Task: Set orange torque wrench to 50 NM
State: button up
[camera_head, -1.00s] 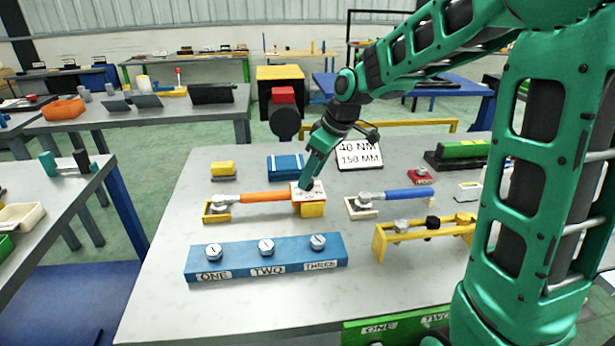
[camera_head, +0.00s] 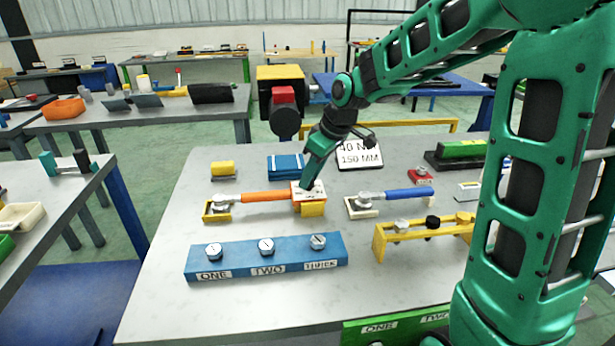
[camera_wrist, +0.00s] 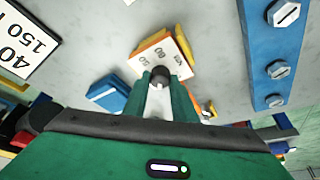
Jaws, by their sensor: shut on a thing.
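The orange torque wrench (camera_head: 264,196) lies on the grey table, its head end in a small yellow holder (camera_head: 217,211). Its other end meets a white-topped setting block (camera_head: 313,208) with an orange and yellow body. In the wrist view the block's white face (camera_wrist: 160,60) carries printed numbers, partly hidden; one looks like 60 or 80. My gripper (camera_head: 308,187) points down onto the block's top. In the wrist view my gripper (camera_wrist: 160,82) is shut on a small dark knob (camera_wrist: 160,73) at the face. The exact setting is not readable.
A blue block labelled ONE, TWO, THREE (camera_head: 266,270) with bolts stands in front. A blue-handled wrench (camera_head: 405,193) lies to the right, with a yellow stand (camera_head: 380,243) before it. A sign reading 40 NM, 150 MM (camera_head: 360,157) stands behind.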

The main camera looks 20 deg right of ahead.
jog(key=m, duration=0.1)
jog(key=m+h, duration=0.1)
jog(key=m, duration=0.1)
jog(key=m+t+h, duration=0.1)
jog(key=m, duration=0.1)
jog(key=shift+s+a, duration=0.1)
jog(key=shift+a, duration=0.2)
jog(key=m+h, duration=0.1)
jog(key=m, duration=0.2)
jog(key=m+h, duration=0.1)
jog(key=m, duration=0.2)
jog(key=shift+a+m, duration=0.2)
jog(key=shift+m, duration=0.1)
jog(key=m+h, duration=0.1)
jog(key=m, duration=0.2)
jog(key=m+g+h, duration=0.1)
jog(key=m, duration=0.2)
jog(key=shift+w+a+g, duration=0.15)
jog(key=shift+w+g, duration=0.05)
jog(key=shift+g, duration=0.1)
jog(key=m+g, duration=0.1)
jog(key=m, duration=0.1)
jog(key=m+h, duration=0.1)
jog(key=m, duration=0.2)
jog(key=shift+w+g, duration=0.1)
jog(key=shift+g, duration=0.3)
jog(key=shift+m, duration=0.4)
jog(key=o, duration=1)
jog(key=shift+o, duration=0.2)
